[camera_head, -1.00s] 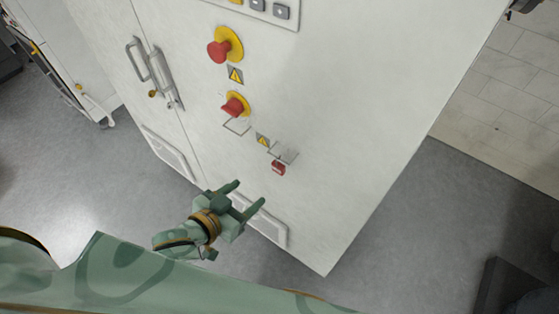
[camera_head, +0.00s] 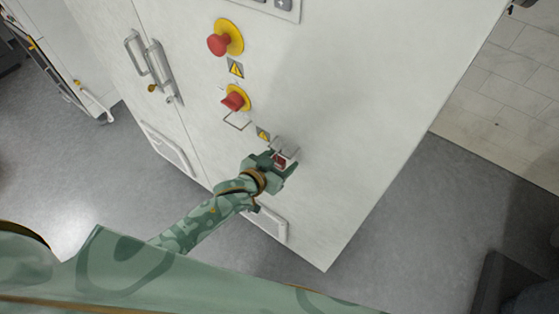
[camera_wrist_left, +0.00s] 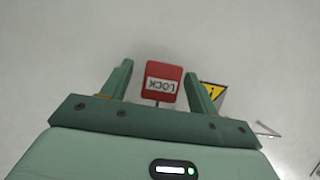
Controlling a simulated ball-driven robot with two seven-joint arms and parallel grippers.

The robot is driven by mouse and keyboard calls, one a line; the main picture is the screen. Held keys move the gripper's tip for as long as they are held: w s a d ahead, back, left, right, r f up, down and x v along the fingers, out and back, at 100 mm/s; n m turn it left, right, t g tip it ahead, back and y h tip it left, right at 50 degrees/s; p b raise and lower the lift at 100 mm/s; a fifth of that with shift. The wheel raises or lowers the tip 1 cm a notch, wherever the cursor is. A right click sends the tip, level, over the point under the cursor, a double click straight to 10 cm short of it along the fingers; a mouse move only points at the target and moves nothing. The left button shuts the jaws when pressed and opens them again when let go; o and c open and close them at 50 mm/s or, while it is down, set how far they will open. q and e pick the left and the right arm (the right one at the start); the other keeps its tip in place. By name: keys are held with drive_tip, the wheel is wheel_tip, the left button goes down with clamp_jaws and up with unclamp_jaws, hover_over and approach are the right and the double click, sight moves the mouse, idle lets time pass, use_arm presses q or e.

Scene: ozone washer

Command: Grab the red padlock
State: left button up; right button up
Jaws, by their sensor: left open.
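The red padlock (camera_head: 281,162) hangs at a small metal bracket (camera_head: 285,149) on the front of the white cabinet (camera_head: 340,120). In the left wrist view the padlock (camera_wrist_left: 162,81), with a white label reading LOCK, lies between the two green fingers. My left gripper (camera_head: 278,162) is at the padlock, with its fingers on either side of it. The left wrist view also shows the gripper (camera_wrist_left: 158,85) open, with a gap between the padlock and the left finger; the right finger is closer to it. My right gripper is not in view.
Above the padlock are a yellow warning label (camera_head: 263,133), a red rotary switch (camera_head: 234,100) on a yellow plate and a red emergency button (camera_head: 220,43). Door handles (camera_head: 152,65) are at the left.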

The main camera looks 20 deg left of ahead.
use_arm(q)
drive_tip(key=shift+w+d, duration=0.1)
drive_tip(key=shift+w, duration=0.05)
drive_tip(key=shift+c, duration=0.3)
drive_tip(key=c, duration=1)
drive_tip(key=shift+c, duration=0.2)
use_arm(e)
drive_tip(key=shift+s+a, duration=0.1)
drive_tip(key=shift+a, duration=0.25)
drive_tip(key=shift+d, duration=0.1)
use_arm(q)
drive_tip(key=shift+r, duration=0.1)
